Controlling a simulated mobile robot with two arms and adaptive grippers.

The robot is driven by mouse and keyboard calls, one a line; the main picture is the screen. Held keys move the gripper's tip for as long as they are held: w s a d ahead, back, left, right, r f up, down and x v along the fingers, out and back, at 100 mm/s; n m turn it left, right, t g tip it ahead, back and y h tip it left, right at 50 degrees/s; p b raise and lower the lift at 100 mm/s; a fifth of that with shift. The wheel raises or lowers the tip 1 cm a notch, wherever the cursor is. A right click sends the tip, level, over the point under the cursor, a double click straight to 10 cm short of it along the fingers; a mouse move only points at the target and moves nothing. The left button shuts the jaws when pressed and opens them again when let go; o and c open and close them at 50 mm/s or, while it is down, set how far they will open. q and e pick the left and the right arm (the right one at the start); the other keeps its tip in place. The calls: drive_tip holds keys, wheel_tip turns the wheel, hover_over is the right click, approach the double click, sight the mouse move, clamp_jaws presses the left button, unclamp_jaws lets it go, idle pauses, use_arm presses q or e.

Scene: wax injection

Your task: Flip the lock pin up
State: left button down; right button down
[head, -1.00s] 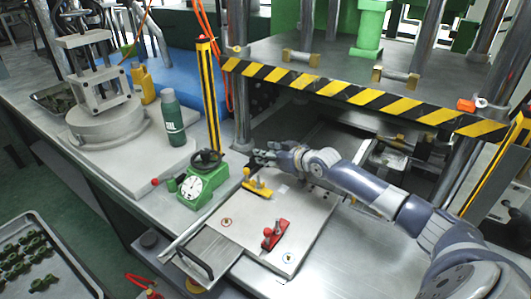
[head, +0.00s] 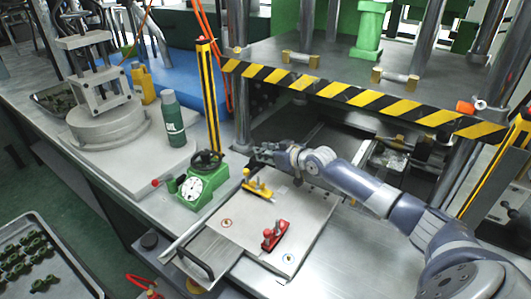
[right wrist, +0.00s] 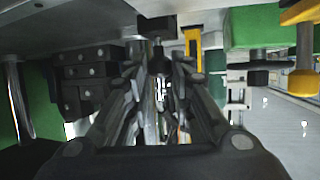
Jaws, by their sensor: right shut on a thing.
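My right gripper (head: 258,153) is at the left front column of the press, just under the black-and-yellow striped beam. In the right wrist view my right gripper (right wrist: 159,62) has its fingers close together around a small dark pin (right wrist: 158,48), which looks like the lock pin. The pin hangs from a dark block at the top of that view. The fingers hide its lower part. In the head view the pin is too small and covered to make out. My left gripper is not in view.
The striped beam (head: 350,95) runs above my right arm. Below lies a metal plate (head: 285,215) with a yellow handle (head: 257,185) and a red handle (head: 273,236). A green gauge (head: 195,188) stands left of it, with a green bottle (head: 173,120) behind.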

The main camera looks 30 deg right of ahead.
wheel_tip(320, 180, up, 2)
drive_tip(key=shift+r+p, duration=0.15)
drive_tip(key=shift+p, duration=0.3)
drive_tip(key=shift+w, duration=0.1)
drive_tip(key=c, duration=1.4)
unclamp_jaws()
drive_tip(key=shift+s, duration=0.2)
